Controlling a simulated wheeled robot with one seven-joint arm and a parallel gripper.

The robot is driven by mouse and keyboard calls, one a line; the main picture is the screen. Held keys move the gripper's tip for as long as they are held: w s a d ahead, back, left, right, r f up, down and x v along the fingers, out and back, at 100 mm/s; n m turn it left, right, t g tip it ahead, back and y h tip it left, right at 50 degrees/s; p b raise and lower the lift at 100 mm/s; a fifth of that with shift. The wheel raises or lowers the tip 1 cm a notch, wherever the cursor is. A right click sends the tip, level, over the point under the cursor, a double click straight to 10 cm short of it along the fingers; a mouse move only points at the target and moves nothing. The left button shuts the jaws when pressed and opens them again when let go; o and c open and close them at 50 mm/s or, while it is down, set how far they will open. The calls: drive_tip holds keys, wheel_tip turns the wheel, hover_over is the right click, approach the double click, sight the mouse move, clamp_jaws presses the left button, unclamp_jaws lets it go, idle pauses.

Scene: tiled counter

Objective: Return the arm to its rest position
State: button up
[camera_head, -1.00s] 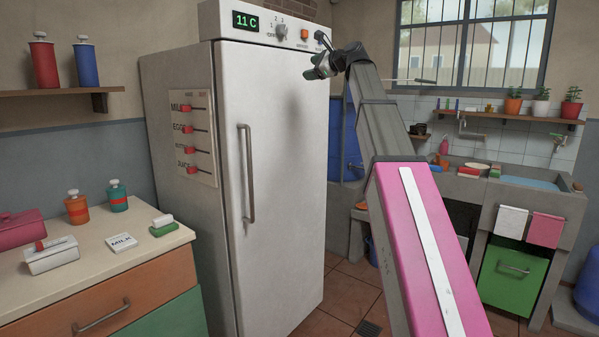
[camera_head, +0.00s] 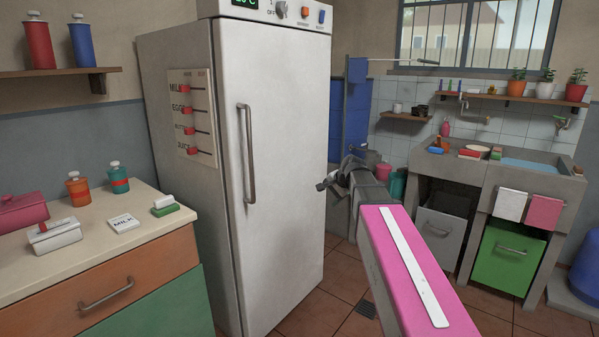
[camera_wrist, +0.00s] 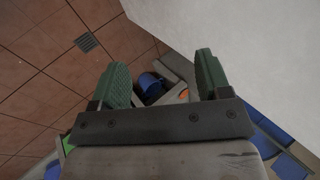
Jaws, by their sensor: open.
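My gripper (camera_head: 325,184) is beside the lower right side of the white fridge, in front of the sink area in the head view. In the wrist view my gripper (camera_wrist: 162,82) shows two green fingers spread wide apart with nothing between them. My pink arm link with a white stripe reaches from the bottom right of the head view toward it. The fingertips are small and dark in the head view.
The closed white fridge (camera_head: 285,150) stands close to the left of my gripper; its pale side fills the wrist view's upper right. A counter (camera_head: 90,262) is at left, a sink (camera_head: 535,182) at right. Floor tiles (camera_wrist: 40,90) with a drain (camera_wrist: 86,42) are clear.

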drive_tip(key=s+d+f+n+g+h, duration=0.2)
drive_tip(key=s+d+f+n, duration=0.1)
drive_tip(key=s+f, duration=0.9)
drive_tip(key=s+d+f+n+g+h, duration=0.2)
drive_tip(key=s+d+f+n+g, duration=0.1)
drive_tip(key=s+f, duration=0.9)
wheel_tip(320, 180, down, 3)
drive_tip(key=d+n, duration=0.1)
drive_tip(key=n, duration=0.1)
drive_tip(key=shift+r+n+h, duration=0.2)
drive_tip(key=shift+n+h, duration=0.1)
drive_tip(key=shift+h, duration=0.1)
drive_tip(key=shift+d, duration=0.1)
